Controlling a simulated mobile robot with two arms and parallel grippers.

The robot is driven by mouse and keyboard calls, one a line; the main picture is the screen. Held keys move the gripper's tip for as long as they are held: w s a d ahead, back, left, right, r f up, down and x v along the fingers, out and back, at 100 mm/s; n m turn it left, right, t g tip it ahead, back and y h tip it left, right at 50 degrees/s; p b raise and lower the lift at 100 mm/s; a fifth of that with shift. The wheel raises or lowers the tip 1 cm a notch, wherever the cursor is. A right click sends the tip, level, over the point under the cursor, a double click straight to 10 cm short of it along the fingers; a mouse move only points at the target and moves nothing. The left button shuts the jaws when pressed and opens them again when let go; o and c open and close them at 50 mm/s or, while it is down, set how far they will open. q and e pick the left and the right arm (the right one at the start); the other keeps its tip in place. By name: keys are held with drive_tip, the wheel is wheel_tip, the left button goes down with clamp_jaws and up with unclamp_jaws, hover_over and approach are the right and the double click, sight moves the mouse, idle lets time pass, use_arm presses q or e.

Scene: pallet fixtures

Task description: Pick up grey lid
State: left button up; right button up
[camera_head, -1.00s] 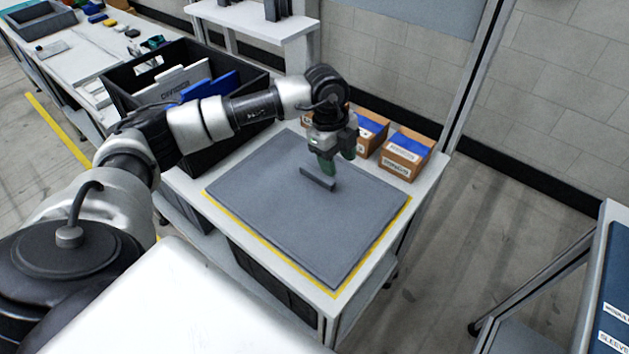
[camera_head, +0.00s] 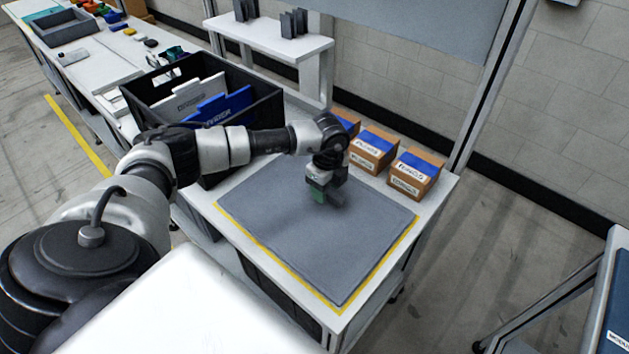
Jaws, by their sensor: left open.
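The grey lid (camera_head: 320,245) is a large flat panel lying on the white table, within a yellow border line. My left gripper (camera_head: 322,196) is open over the back half of the lid, at its raised handle. The gripper hides most of the handle, so I cannot tell whether the fingers are around it or touching it. My right gripper is not in view.
A black crate (camera_head: 268,105) with white and blue dividers stands at the lid's back left. A raised white shelf (camera_head: 270,42) with dark brackets stands behind.

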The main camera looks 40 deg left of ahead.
use_arm(q)
drive_tip(key=shift+f, duration=0.25)
clamp_jaws()
drive_tip(key=shift+r, duration=0.1)
